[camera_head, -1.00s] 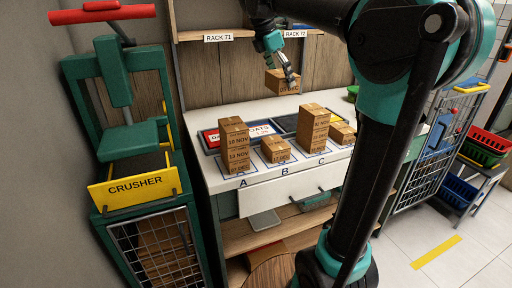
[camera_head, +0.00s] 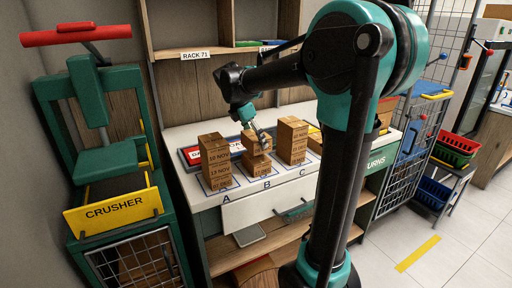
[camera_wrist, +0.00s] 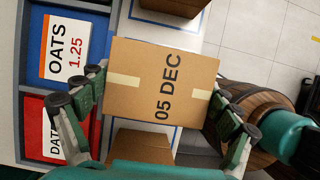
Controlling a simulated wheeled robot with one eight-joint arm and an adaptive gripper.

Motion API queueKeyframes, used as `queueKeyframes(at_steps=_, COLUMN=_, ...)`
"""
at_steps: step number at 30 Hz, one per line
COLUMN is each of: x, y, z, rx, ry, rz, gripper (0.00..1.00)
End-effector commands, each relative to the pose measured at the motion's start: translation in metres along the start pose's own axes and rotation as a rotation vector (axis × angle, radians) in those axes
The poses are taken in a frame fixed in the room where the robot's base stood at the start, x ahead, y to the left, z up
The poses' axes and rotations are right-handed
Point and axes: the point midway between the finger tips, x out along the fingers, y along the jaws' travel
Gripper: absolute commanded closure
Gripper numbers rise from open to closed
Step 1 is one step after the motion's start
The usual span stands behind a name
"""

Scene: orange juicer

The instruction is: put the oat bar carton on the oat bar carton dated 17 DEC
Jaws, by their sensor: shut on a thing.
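My gripper (camera_head: 261,138) is shut on a brown oat bar carton (camera_wrist: 162,82) with "05 DEC" on its top; the fingers are at opposite sides. In the head view this held carton (camera_head: 254,146) is over the single carton (camera_head: 257,168) at spot B, roughly lined up with it. I cannot tell whether the two touch. The date on the lower carton is too small to read. In the wrist view the held carton hides what is right under it; another carton (camera_wrist: 143,142) shows partly below it, near my gripper's base.
A stack marked 10 NOV and 13 NOV (camera_head: 215,165) stands at A, close on the left. A taller stack (camera_head: 292,142) stands at C, close on the right. A green crusher (camera_head: 105,170) is at the far left. The white counter (camera_head: 185,138) has signs behind the stacks.

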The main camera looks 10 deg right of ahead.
Motion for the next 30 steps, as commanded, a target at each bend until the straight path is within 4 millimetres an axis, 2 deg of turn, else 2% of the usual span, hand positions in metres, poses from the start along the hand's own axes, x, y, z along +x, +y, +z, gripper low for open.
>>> queueKeyframes(at_steps=7, x=0.029, y=0.0, z=-0.012, rx=0.0, ry=0.0, rz=0.0, gripper=0.46)
queueKeyframes(at_steps=20, x=0.035, y=0.0, z=-0.015, rx=0.0, ry=0.0, rz=0.0, gripper=0.46)
queueKeyframes(at_steps=21, x=0.035, y=0.0, z=-0.015, rx=0.0, ry=0.0, rz=0.0, gripper=0.07)
queueKeyframes(at_steps=23, x=0.035, y=0.0, z=-0.015, rx=0.0, ry=0.0, rz=0.0, gripper=0.0)
queueKeyframes(at_steps=30, x=0.035, y=0.0, z=-0.015, rx=0.0, ry=0.0, rz=0.0, gripper=0.0)
